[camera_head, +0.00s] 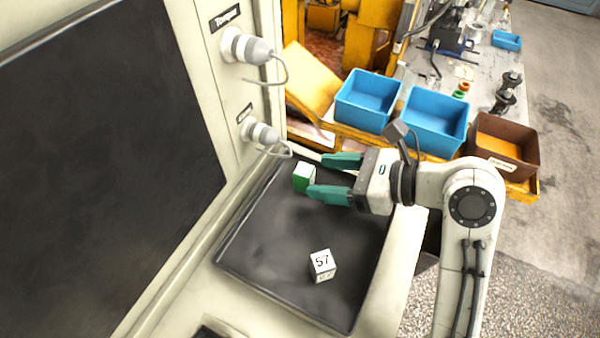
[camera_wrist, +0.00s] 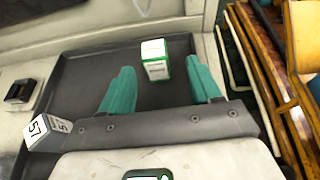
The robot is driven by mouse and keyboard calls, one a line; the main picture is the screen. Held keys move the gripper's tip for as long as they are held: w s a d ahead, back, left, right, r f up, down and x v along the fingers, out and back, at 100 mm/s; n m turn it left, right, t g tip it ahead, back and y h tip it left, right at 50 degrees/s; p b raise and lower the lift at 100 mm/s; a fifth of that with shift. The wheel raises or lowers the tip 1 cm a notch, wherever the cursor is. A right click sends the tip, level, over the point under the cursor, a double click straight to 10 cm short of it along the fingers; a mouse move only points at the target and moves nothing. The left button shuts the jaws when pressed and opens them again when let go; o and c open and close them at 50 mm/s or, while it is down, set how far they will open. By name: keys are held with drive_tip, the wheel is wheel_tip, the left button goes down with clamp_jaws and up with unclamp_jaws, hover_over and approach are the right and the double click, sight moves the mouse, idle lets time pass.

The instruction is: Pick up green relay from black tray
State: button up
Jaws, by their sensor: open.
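The green relay (camera_head: 303,178), a small block with a white top and green sides, stands on the black tray (camera_head: 262,236) near its far end. It also shows in the wrist view (camera_wrist: 155,60), where its front face is white with a green edge. My gripper (camera_head: 325,176) is open and empty, with green fingers pointing toward the relay. I cannot tell how high the fingers are above the tray.
A white cube marked 57 (camera_head: 322,265) stands on the tray's near part. A large dark panel (camera_head: 110,160) rises at the left. Two plugs with cables (camera_head: 247,47) stick out of the wall behind the tray. Blue bins (camera_head: 367,100) and a brown bin (camera_head: 503,143) stand behind my arm.

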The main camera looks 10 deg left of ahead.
sight(295, 174)
drive_tip(key=x, duration=0.5)
drive_tip(key=shift+s+a+r+p, duration=0.1)
drive_tip(key=shift+a+r+p, duration=0.05)
drive_tip(key=shift+a+p, duration=0.25)
drive_tip(key=shift+a+f, duration=0.3)
drive_tip(key=shift+a, duration=0.2)
drive_tip(key=shift+c, duration=0.2)
drive_tip(key=c, duration=1)
drive_tip(key=shift+r, duration=0.1)
